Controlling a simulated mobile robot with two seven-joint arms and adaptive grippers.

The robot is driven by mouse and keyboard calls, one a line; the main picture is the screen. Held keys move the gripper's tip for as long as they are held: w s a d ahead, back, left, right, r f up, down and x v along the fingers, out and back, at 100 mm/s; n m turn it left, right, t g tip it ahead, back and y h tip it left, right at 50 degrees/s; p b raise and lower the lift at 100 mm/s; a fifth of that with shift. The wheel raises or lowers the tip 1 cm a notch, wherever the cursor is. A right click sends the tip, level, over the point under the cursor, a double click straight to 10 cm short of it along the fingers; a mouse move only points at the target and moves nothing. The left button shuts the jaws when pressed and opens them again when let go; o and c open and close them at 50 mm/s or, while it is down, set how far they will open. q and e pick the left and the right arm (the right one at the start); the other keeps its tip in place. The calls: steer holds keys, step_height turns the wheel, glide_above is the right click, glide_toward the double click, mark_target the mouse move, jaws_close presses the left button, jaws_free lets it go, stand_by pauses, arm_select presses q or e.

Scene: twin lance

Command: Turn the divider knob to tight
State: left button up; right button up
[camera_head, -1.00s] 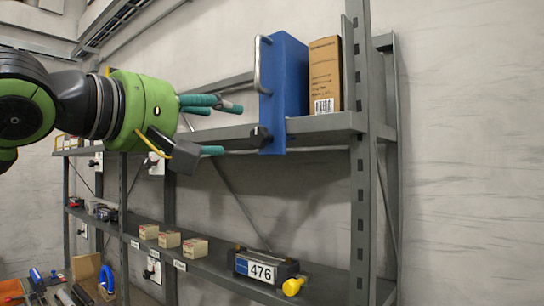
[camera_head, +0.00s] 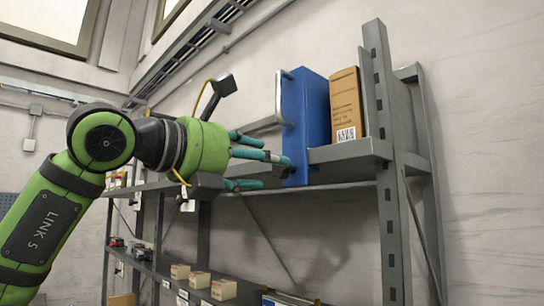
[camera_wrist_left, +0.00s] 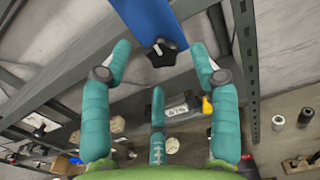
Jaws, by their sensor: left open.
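The blue divider (camera_head: 305,125) stands upright on the upper shelf, with a metal handle on its front edge. In the left wrist view its black lobed knob (camera_wrist_left: 163,52), with a white pointer mark, sits at the end of the blue panel (camera_wrist_left: 146,18). My left gripper (camera_head: 268,160) is open beside the divider's lower front edge, and its fingers hide most of the knob in the head view. In the left wrist view two fingers of the left gripper (camera_wrist_left: 160,62) flank the knob and the third is below it. I cannot tell whether any finger touches it. My right gripper is out of view.
A brown carton (camera_head: 346,105) stands right of the divider on the upper shelf (camera_head: 345,151). A grey rack post (camera_head: 388,190) rises to the right. Small boxes (camera_head: 200,279) sit on the lower shelf.

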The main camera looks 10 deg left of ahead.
mark_target(281, 172)
arm_select(q)
steer(key=x, duration=0.3)
steer(key=shift+s+p, duration=0.1)
steer(key=shift+p, duration=0.3)
steer(key=c, duration=1.1)
steer(key=shift+r+b, duration=0.15)
steer(key=shift+b, duration=0.2)
steer(key=o, duration=1)
steer(key=shift+c, duration=0.2)
steer(key=shift+o, duration=0.7)
steer(key=shift+d, duration=0.1)
